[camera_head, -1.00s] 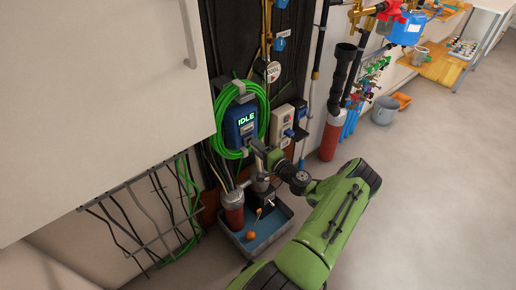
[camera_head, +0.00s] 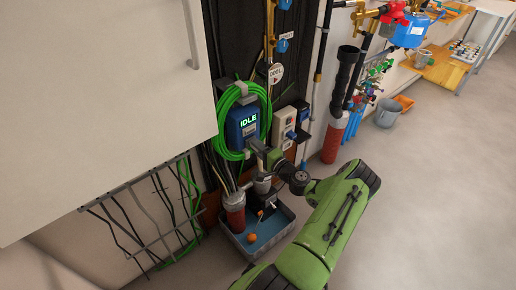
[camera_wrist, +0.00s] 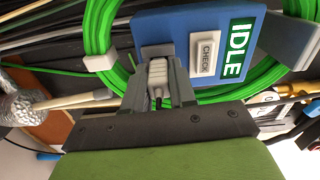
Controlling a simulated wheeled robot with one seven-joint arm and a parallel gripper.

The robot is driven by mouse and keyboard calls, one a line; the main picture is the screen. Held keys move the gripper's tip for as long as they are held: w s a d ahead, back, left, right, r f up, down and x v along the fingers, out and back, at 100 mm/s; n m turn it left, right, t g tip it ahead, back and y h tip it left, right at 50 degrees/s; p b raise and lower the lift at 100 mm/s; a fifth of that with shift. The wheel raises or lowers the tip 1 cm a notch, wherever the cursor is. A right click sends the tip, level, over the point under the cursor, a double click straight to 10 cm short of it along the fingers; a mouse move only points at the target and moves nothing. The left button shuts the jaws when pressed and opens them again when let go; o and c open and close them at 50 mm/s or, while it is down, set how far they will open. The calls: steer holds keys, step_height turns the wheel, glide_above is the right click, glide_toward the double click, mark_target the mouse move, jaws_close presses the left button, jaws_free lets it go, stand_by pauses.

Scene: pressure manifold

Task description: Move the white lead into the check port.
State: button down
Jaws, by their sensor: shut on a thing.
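My gripper (camera_wrist: 158,88) is shut on a white ribbed plug (camera_wrist: 158,75), which looks like the end of the white lead. The plug's tip points at a grey socket piece (camera_wrist: 157,50) on the lower edge of a blue box (camera_wrist: 180,22). I cannot tell whether the tip is inside it or just touching. Beside it is a white plate (camera_wrist: 207,53) marked CHECK, and a green display (camera_wrist: 236,45) reading IDLE. In the head view the blue box (camera_head: 241,128) hangs on the wall and my gripper (camera_head: 257,147) is at its lower right.
A green hose (camera_head: 229,92) is coiled around the blue box. A white and blue unit (camera_head: 284,121) is mounted to its right. The floor to the right is open.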

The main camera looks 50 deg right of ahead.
steer(key=c, duration=0.8)
jaws_free()
steer(key=shift+c, duration=0.2)
steer(key=p+v, duration=0.3)
steer(key=v, duration=1.2)
steer(key=shift+s, duration=0.4)
